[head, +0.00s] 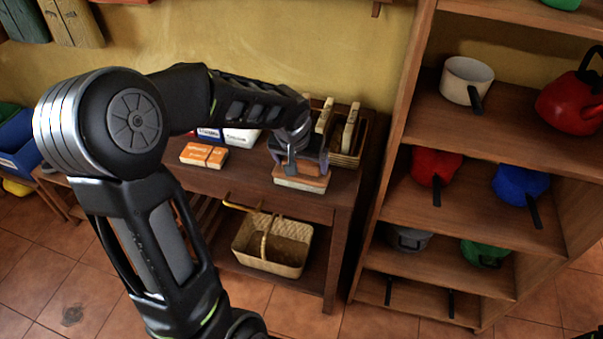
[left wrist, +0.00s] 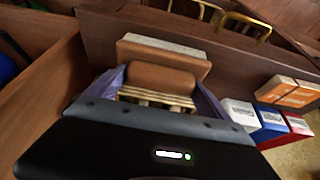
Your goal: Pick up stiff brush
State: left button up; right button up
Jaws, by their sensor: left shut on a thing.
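The stiff brush (head: 300,183) has a brown block and a pale, whitish edge. It is at the front right of the dark wooden table, in the jaws of my left gripper (head: 298,162). In the left wrist view the brush (left wrist: 160,76) sits between the two grey-purple fingers of my left gripper (left wrist: 158,92), which is shut on it. I cannot tell whether the brush still touches the tabletop. My right gripper is not in view.
A larger basket (head: 290,258) is on the lower shelf. A wooden shelf unit (head: 400,80) with pots stands close on the right.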

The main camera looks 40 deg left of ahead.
aim_at(301, 161)
pick_arm(q)
jog(key=shift+c, duration=1.2)
jog(key=shift+r, duration=0.15)
notch_tip(301, 161, up, 10)
jog(key=shift+f, duration=0.1)
jog(key=o, duration=0.9)
jog(key=shift+c, duration=0.2)
jog(key=c, duration=0.6)
jog(key=w+d+f+m, duration=0.2)
jog(key=d+f, duration=0.1)
jog(key=d, duration=0.5)
jog(key=w+d+f+m+h, duration=0.1)
jog(key=w+d+f, duration=0.1)
jog(key=d, duration=0.7)
jog(key=shift+w+d+f+m, duration=0.25)
jog(key=shift+f+m, duration=0.15)
jog(key=shift+f, duration=0.15)
